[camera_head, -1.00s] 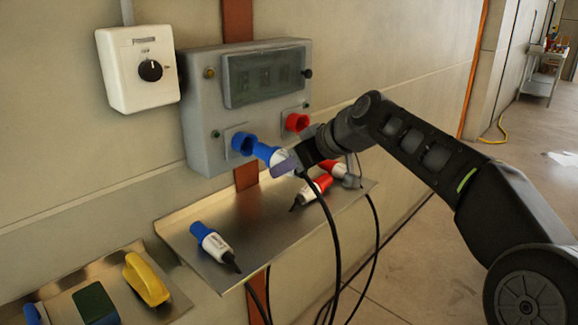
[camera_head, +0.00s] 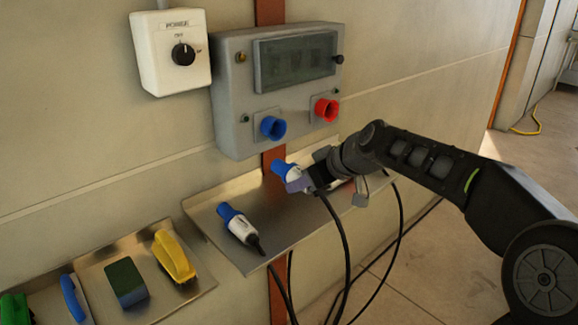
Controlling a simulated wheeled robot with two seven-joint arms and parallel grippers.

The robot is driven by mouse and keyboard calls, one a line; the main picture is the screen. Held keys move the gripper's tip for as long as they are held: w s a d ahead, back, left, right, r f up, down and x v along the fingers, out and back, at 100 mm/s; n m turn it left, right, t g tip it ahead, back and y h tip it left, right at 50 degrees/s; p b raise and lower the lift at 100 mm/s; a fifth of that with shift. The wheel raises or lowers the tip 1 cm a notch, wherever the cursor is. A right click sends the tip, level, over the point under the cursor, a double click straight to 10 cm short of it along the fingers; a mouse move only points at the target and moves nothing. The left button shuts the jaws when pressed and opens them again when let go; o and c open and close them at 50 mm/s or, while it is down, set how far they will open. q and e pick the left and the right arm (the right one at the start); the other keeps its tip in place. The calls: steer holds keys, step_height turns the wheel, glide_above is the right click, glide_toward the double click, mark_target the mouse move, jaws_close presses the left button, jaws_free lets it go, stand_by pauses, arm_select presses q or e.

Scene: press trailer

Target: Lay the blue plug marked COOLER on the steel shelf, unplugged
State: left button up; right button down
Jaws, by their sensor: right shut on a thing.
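A blue and white plug (camera_head: 281,170) is held in my right gripper (camera_head: 301,181), tilted, with its blue end toward the wall. It is below and apart from the open blue socket (camera_head: 272,127) on the grey box, over the back of the steel shelf (camera_head: 290,225). Another blue and white plug (camera_head: 240,228) lies on the shelf's left part, its cable running over the front edge. No marking is readable on either plug, so I cannot tell which says COOLER. My left gripper is out of view.
The grey box (camera_head: 229,85) also has an empty red socket (camera_head: 326,110). A white power switch box (camera_head: 152,65) is on the wall at left. A tray (camera_head: 203,283) holds a yellow-handled item (camera_head: 174,256) and a green block (camera_head: 126,283). Cables hang in front of the shelf.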

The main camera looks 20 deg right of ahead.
steer(key=shift+d+f, duration=0.25)
steer(key=shift+d, duration=0.3)
steer(key=shift+w+r, duration=0.1)
step_height(320, 180, down, 8)
steer(key=b, duration=0.6)
steer(key=shift+r, duration=0.2)
steer(key=shift+f+b, duration=0.9)
steer(key=shift+b, duration=0.1)
steer(key=c, duration=0.7)
jaws_free()
steer(key=shift+c, duration=0.2)
